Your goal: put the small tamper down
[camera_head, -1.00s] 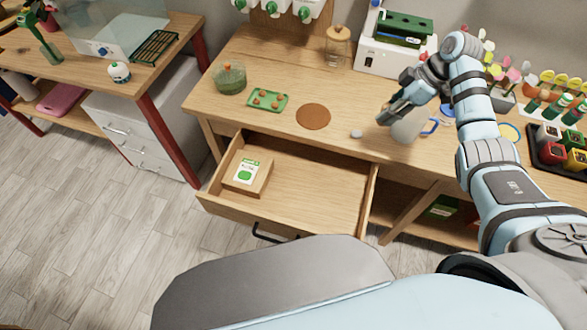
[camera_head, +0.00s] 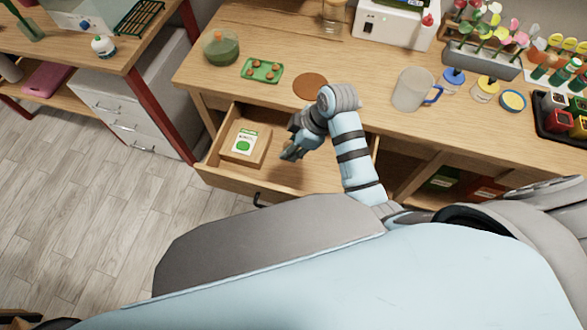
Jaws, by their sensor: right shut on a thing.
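My right gripper (camera_head: 289,152) hangs over the open drawer (camera_head: 225,179), right of the seed-packet box in it. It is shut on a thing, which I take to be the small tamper. The tamper itself is hidden or too small to make out between the fingers, and it shows nowhere on the table. I cannot tell whether the gripper touches the drawer floor. My left gripper is not in view.
In the drawer, a cardboard box (camera_head: 262,151) with a green-and-white packet (camera_head: 244,142) stands at the left.

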